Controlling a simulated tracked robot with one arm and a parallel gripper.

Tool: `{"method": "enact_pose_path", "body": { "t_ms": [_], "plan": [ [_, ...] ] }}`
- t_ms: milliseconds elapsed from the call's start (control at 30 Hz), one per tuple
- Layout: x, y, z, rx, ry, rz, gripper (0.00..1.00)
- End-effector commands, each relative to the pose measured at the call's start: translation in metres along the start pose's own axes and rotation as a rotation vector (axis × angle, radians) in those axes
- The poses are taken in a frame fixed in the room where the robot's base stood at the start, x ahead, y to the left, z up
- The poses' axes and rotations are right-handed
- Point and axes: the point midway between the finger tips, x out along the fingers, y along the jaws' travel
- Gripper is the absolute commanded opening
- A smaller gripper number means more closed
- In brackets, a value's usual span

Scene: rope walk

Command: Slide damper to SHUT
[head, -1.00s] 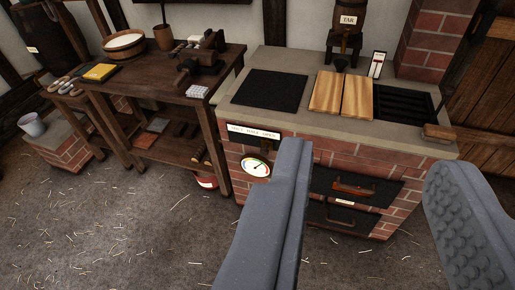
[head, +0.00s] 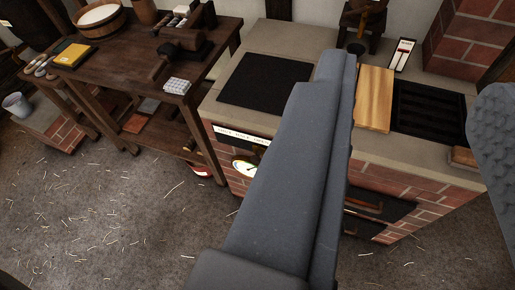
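A small white upright plate with a red-tipped lever or slider (head: 403,54) stands at the back of the brick stove, beside the chimney; it looks like the damper control, but its markings are too small to read. My gripper (head: 412,80) is open and empty. Its left finger crosses the middle of the view and its right finger is at the right edge. In the picture the plate shows between the fingers, beyond them, with no contact visible. The left finger hides part of the stove top and front.
The brick stove (head: 240,80) bears a black plate (head: 265,81), a wooden board (head: 374,100) and a dark grate (head: 428,113). A brick chimney (head: 478,45) rises behind. A dark stand (head: 362,22) is at the back. A cluttered workbench (head: 115,70) stands left. The floor before them is open.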

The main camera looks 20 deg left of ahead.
Motion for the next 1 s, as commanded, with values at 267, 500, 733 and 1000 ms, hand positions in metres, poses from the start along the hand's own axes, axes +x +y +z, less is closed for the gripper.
{"method": "enact_pose_path", "body": {
  "t_ms": [267, 500, 733, 1000],
  "plan": [
    [0.000, 0.000, 0.000, 0.000, 0.000, 0.000, 0.36],
    [0.026, -0.011, 0.007, 0.009, 0.000, -0.017, 0.55],
    [0.124, -0.052, 0.045, 0.050, 0.003, -0.070, 0.55],
    [0.238, -0.111, 0.120, 0.114, 0.018, -0.108, 0.55]
  ]
}}
